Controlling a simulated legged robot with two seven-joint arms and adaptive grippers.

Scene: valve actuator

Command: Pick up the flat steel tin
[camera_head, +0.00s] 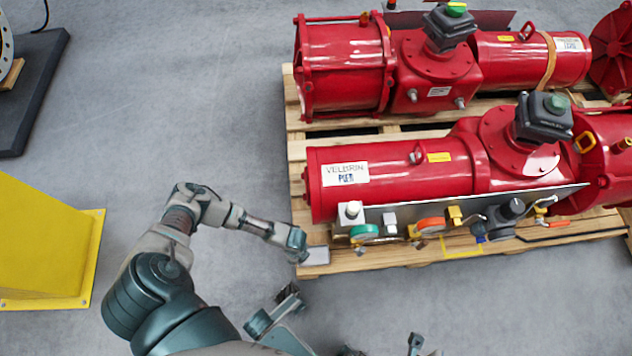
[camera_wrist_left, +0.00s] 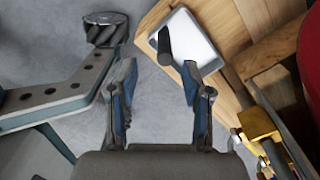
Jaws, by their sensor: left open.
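The flat steel tin (camera_head: 317,255) is a pale grey, shallow square lying on the near left corner of the wooden pallet. In the left wrist view the tin (camera_wrist_left: 191,38) shows at the top, beyond my fingers, with a short dark cylinder over its left part; I cannot tell whether that cylinder is attached. My left gripper (camera_wrist_left: 157,78) is open and empty, and the tip of its right finger overlaps the tin's lower edge in the picture. In the head view the end of my left arm is just left of the tin, its fingertips hidden.
Two red valve actuators (camera_head: 400,182) lie on the pallet (camera_head: 297,150). A panel with gauges and small fittings (camera_head: 431,225) stands close right of the tin. A yellow stand (camera_head: 42,240) is at the left.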

